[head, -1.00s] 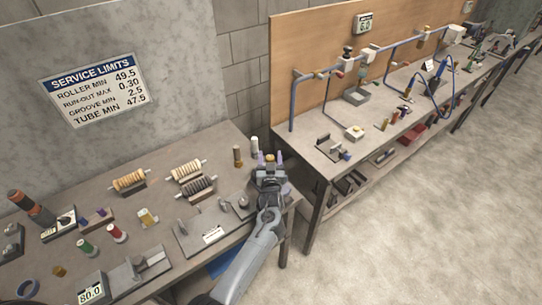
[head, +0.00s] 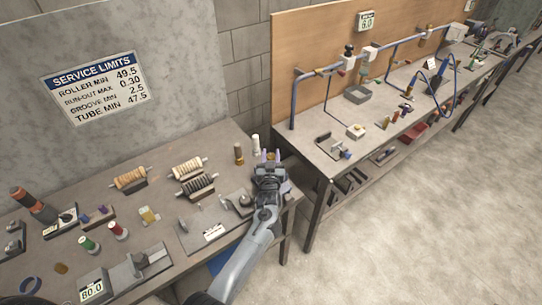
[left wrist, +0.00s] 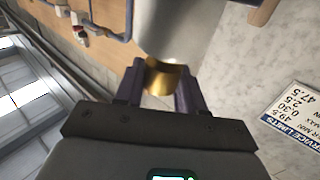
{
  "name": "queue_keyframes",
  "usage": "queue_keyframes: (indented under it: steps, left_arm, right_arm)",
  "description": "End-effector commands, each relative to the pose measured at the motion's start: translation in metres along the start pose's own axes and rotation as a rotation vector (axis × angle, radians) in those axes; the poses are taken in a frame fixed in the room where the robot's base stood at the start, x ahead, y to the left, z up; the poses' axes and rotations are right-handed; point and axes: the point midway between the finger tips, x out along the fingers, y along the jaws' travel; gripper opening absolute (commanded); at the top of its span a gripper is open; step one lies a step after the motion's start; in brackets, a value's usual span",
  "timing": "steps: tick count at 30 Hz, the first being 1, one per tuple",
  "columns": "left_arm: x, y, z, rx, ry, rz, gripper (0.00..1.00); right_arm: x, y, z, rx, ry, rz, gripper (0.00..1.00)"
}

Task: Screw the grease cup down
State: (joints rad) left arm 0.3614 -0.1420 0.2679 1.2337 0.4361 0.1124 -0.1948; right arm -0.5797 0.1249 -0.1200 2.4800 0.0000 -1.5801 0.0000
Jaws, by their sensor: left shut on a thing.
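My left gripper (head: 271,156) is at the right end of the near bench, its fingers pointing away toward the back. In the left wrist view the gripper (left wrist: 160,88) is shut on a brass cup (left wrist: 163,78), which I take to be the grease cup. The cup's far end meets a smooth grey rounded metal body (left wrist: 176,28) in that view. Whether it is threaded into that body, and how deep, I cannot tell. In the head view my gripper and wrist mostly hide the cup and the metal body. My right gripper is in neither view.
A brass cylinder (head: 238,154) and a white one (head: 255,145) stand just left of my gripper. A grey plate fixture (head: 205,232) and wound rollers (head: 188,168) lie on the near bench (head: 165,222). A second bench with a blue pipe (head: 293,105) stands to the right.

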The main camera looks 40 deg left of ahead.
Motion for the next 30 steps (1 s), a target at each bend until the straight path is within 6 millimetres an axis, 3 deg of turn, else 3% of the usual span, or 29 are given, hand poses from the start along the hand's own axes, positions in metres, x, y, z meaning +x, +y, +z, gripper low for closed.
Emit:
queue_keyframes:
  steps: [16, 23, 30]
  left_arm:
    - [0.001, -0.003, 0.000, 0.008, 0.000, 0.419, 0.08]
    - [0.001, -0.003, 0.004, 0.007, -0.002, 0.639, 0.08]
    - [0.002, -0.003, 0.007, 0.006, -0.001, 0.865, 0.08]
  right_arm:
    - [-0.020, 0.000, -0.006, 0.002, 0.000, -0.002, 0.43]
    - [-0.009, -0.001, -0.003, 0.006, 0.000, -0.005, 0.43]
    - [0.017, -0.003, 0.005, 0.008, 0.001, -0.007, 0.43]
